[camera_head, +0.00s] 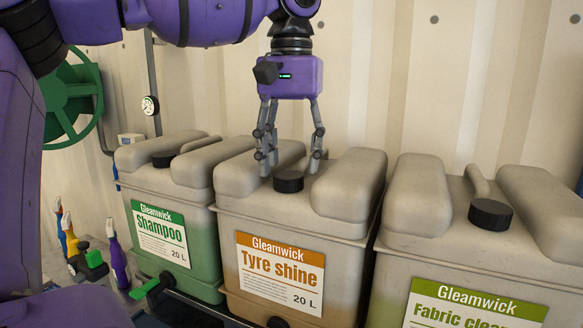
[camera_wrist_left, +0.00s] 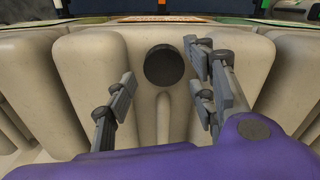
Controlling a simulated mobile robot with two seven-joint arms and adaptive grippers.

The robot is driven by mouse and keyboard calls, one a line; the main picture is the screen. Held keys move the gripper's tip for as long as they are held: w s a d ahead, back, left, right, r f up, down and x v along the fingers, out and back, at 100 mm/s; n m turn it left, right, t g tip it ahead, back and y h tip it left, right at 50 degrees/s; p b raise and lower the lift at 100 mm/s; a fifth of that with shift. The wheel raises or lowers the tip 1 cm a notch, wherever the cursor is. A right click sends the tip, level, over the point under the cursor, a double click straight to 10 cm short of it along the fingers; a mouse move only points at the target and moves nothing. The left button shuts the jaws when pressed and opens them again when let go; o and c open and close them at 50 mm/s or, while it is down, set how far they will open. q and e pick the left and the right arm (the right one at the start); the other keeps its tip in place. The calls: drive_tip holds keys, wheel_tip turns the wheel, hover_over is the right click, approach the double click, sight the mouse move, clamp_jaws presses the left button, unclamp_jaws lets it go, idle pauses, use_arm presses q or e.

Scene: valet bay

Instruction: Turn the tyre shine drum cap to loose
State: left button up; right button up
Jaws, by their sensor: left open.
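The tyre shine drum (camera_head: 335,235) stands in the middle of the row, with an orange "Tyre shine" label on its front. Its black cap (camera_head: 288,181) sits on top, between two raised shoulders. My left gripper (camera_head: 290,172) points down over the drum's top, its fingers open and apart, just behind the cap in the head view. In the left wrist view, the cap (camera_wrist_left: 164,66) shows as a dark disc beyond the gap between the open fingertips (camera_wrist_left: 163,70). Nothing is between the fingers, and I see no clear contact with the cap.
A shampoo drum (camera_head: 190,215) stands close on the left and a fabric cleaner drum (camera_head: 480,250) on the right, each with a black cap. A green hose reel (camera_head: 75,100) and a gauge (camera_head: 150,105) are at the left by the corrugated wall. Spray bottles (camera_head: 116,255) stand lower left.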

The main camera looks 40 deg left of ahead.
sight(291, 175)
use_arm(q)
drive_tip(key=shift+r, duration=2.8)
drive_tip(key=shift+f, duration=0.1)
